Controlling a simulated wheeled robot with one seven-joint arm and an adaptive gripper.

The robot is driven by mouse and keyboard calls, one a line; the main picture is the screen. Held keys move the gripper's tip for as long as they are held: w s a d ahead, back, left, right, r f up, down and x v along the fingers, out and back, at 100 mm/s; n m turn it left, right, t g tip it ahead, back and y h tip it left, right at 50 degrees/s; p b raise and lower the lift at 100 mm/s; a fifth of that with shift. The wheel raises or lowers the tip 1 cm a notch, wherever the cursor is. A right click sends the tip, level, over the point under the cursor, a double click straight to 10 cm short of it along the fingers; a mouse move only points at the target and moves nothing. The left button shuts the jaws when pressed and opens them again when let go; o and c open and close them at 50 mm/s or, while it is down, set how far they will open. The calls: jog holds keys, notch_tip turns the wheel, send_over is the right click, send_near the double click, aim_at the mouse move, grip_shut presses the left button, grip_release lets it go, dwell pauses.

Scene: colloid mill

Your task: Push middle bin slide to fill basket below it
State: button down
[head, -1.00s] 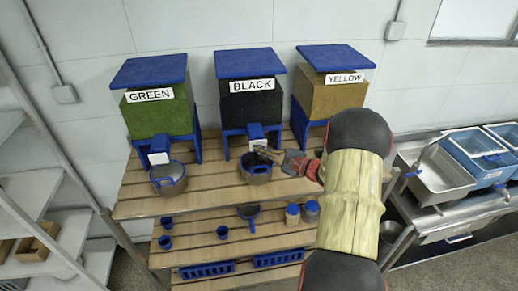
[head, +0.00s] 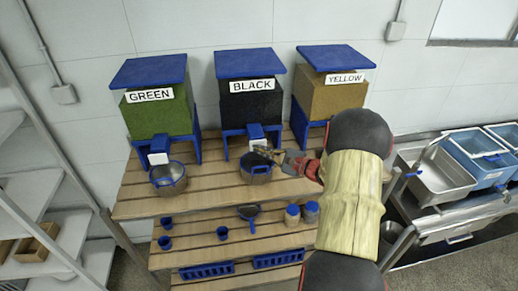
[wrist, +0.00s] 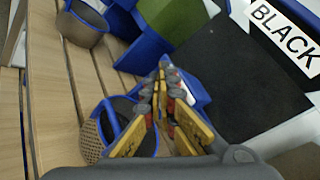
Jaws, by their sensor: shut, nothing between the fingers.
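The middle bin (head: 252,103), labelled BLACK, stands on a blue stand on the wooden shelf; it also shows in the wrist view (wrist: 240,75). Its slide (head: 256,133) is a small blue chute with a white front face, partly hidden behind my gripper in the wrist view (wrist: 195,90). The basket (head: 256,171) below it is metal with a blue rim and also shows in the wrist view (wrist: 97,138); dark material shows inside it. My gripper (head: 262,152) is shut and empty, at the slide's front just above the basket. I cannot tell whether it touches the slide.
The GREEN bin (head: 160,110) and its basket (head: 168,179) stand to the left. The YELLOW bin (head: 333,97) stands to the right, partly behind my arm. Blue cups, jars and a pan sit on the lower shelf (head: 200,237). A steel sink (head: 440,180) is at the right.

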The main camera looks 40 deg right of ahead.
jog(key=shift+s+a, duration=0.35)
jog(key=shift+s, duration=0.2)
jog(key=shift+s+a, duration=0.3)
jog(key=shift+s, duration=0.2)
jog(key=shift+s, duration=0.1)
jog(key=s+a, duration=0.1)
jog(key=s, duration=0.1)
jog(key=s+a, duration=0.1)
jog(key=s, duration=0.1)
jog(key=shift+a, duration=0.3)
dwell(0.5)
